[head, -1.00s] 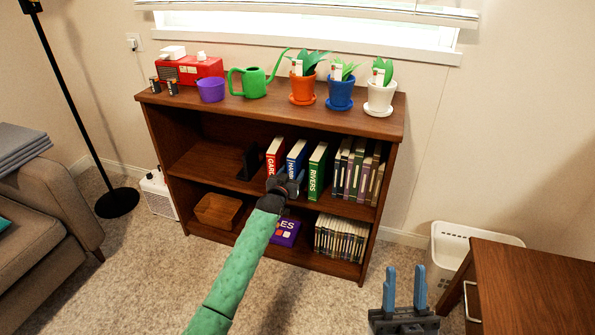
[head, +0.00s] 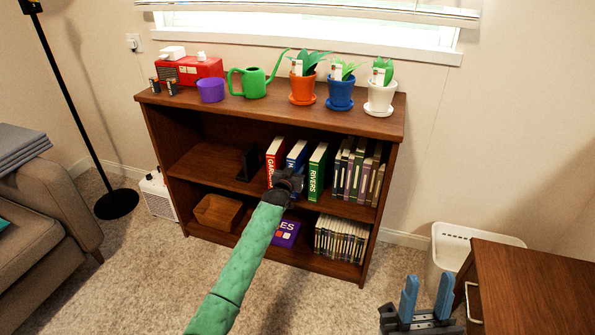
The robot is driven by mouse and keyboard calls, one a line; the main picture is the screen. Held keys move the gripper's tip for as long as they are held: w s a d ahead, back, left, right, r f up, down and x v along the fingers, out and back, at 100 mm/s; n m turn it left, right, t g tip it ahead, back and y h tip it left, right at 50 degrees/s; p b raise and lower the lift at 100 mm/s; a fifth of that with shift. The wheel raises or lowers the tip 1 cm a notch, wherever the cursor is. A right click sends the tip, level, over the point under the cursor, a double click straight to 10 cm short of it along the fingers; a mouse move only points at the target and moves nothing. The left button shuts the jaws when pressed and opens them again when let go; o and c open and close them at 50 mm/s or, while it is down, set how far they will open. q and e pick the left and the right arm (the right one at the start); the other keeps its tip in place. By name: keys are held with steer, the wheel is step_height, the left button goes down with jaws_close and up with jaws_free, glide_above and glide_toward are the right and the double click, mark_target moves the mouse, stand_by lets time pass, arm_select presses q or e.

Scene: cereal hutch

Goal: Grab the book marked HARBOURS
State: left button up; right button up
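The blue book (head: 297,154) stands upright on the hutch's upper shelf, between a red book (head: 275,158) and a green book marked RIVERS (head: 317,170). Its white spine lettering starts with HA; the lower spine is hidden behind my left gripper. My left gripper (head: 288,180) is at the lower front of the blue book. Its fingertips are dark and small against the book, so I cannot tell whether they are around it or shut on it. My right gripper (head: 427,292) is open and empty at the bottom right, its two blue fingers apart.
Several more books (head: 357,172) stand right of the green book; a dark bookend (head: 249,163) stands left. The hutch (head: 270,116) carries pots and a green watering can (head: 254,83). A white basket (head: 452,240) and wooden table (head: 530,285) are at the right.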

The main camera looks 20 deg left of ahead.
arm_select(q)
steer(key=c, duration=0.4)
jaws_close()
steer(key=shift+r, duration=0.2)
